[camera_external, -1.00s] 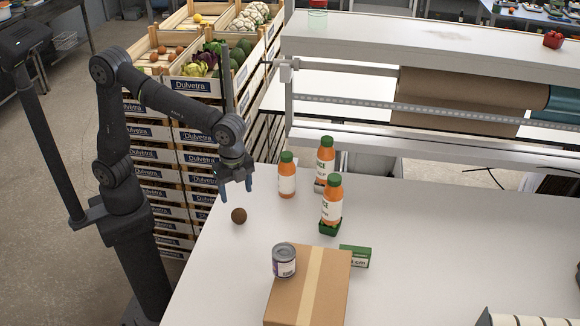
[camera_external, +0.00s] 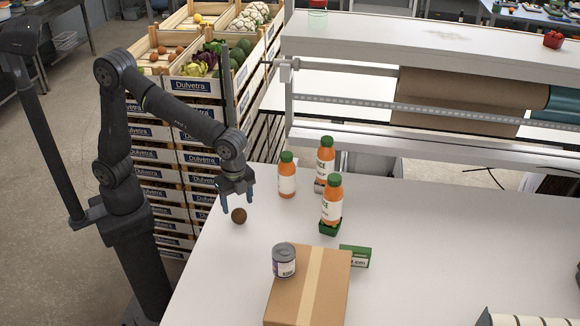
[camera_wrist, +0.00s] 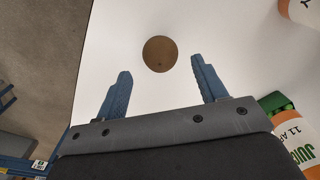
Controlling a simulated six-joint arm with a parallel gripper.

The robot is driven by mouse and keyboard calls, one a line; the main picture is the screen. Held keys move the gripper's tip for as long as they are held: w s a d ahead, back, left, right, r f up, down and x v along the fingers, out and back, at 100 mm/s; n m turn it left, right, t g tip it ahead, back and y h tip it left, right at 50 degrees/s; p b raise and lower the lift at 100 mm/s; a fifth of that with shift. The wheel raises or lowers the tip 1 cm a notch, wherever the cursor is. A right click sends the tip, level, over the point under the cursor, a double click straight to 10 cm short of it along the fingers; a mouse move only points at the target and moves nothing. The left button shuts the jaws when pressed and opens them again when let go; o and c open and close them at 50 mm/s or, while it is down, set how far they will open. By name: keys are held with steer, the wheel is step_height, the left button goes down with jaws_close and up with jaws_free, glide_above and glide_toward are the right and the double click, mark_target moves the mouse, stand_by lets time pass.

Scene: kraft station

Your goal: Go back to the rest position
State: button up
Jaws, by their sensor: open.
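My gripper (camera_external: 238,208) is open above the left part of the white table, with its blue fingers pointing down. A round brown object (camera_external: 239,216) sits on the table just below the fingertips. In the wrist view the brown object (camera_wrist: 160,54) lies beyond and between the two spread fingertips (camera_wrist: 160,66). Nothing is held between the fingers. Whether the fingertips touch the brown object cannot be told from the external view.
Stacked crates (camera_external: 185,150) stand behind my arm.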

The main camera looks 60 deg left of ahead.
mark_target(238, 210)
step_height(238, 210, down, 6)
steer(key=shift+r, duration=2.05)
steer(key=shift+f, duration=0.1)
